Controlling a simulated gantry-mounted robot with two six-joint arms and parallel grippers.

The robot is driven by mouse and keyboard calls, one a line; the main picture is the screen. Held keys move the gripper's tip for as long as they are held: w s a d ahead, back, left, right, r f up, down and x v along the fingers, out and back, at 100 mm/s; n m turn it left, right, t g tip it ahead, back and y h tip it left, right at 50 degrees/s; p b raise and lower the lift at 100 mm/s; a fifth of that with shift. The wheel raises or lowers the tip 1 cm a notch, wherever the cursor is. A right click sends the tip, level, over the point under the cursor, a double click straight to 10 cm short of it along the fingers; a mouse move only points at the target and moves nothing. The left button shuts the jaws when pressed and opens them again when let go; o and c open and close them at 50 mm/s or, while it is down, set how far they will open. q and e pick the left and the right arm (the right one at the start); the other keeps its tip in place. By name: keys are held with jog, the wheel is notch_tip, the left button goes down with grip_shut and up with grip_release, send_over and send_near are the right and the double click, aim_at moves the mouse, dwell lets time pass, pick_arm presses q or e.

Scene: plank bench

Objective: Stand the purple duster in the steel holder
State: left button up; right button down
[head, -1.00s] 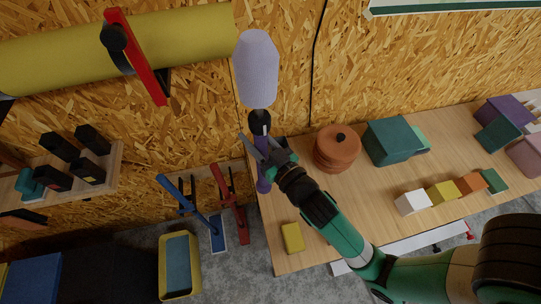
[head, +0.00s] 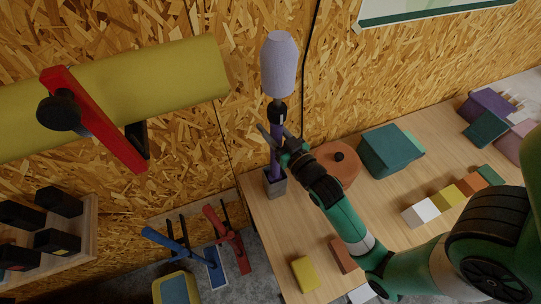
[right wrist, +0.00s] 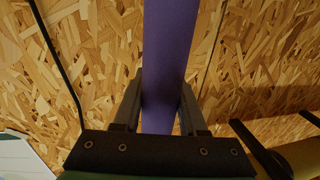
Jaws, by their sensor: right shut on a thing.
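The purple duster (head: 279,65) is upright in the head view, its pale lilac head at the top and its purple handle below. My right gripper (head: 277,143) is shut on the handle, and its fingers also flank the handle (right wrist: 168,65) in the right wrist view. The grey steel holder (head: 275,183) stands on the bench near its left end. The handle's lower end meets the holder's mouth in the head view; how deep it sits inside, I cannot tell. My left gripper is not in view.
A round terracotta pot (head: 338,165) stands right of the holder, partly behind my right arm. A teal box (head: 391,150) and several coloured blocks are farther right. A yellow block (head: 305,273) lies near the front edge. A red clamp (head: 95,120) hangs at upper left.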

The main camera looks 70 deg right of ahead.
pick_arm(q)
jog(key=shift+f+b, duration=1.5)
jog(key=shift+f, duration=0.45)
pick_arm(e)
notch_tip(320, 180, down, 9)
jog(key=shift+w, duration=0.1)
jog(key=shift+f, duration=0.2)
jog(key=shift+c, duration=2.3)
grip_release()
pick_arm(q)
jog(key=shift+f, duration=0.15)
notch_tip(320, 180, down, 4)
jog(key=b, duration=0.4)
pick_arm(e)
jog(key=v, duration=1.2)
jog(key=shift+r, duration=0.15)
